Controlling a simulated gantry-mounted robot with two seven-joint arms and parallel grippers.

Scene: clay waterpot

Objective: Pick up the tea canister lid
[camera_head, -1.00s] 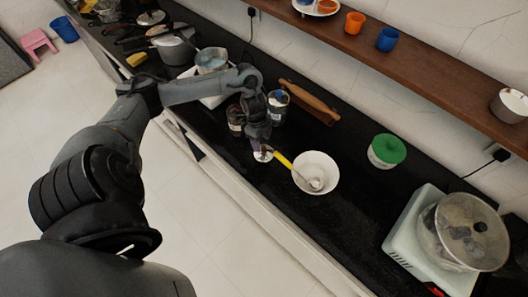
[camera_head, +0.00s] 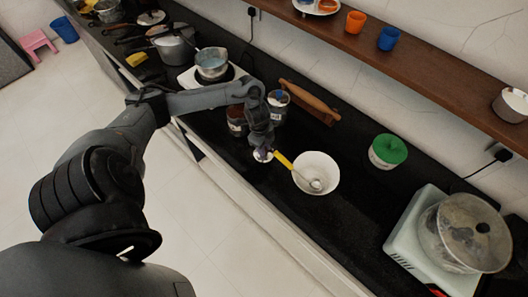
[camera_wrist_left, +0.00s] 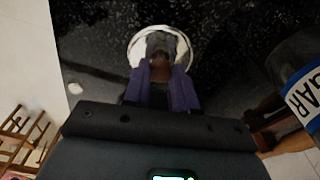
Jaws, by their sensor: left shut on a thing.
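The tea canister lid (camera_wrist_left: 136,48) is a round, pale metallic disc with a small knob, seen below the gripper in the left wrist view. It also shows as a small pale disc (camera_head: 262,157) in the head view. My left gripper (camera_wrist_left: 160,75) has its purple fingers shut on the lid's knob. In the head view the left gripper (camera_head: 263,151) points down over the black counter, left of the white bowl. Whether the lid touches the counter is unclear. A dark brownish jar (camera_head: 236,121), perhaps the tea canister, stands behind the gripper, partly hidden by the arm.
A jar with a label ending in "GAR" (camera_wrist_left: 302,92) stands close at right in the wrist view. The white bowl (camera_head: 324,166) holds a yellow-handled ladle (camera_head: 283,160) near the gripper. A rolling pin (camera_head: 309,102) lies behind. The counter between bowl and green-lidded container (camera_head: 388,149) is clear.

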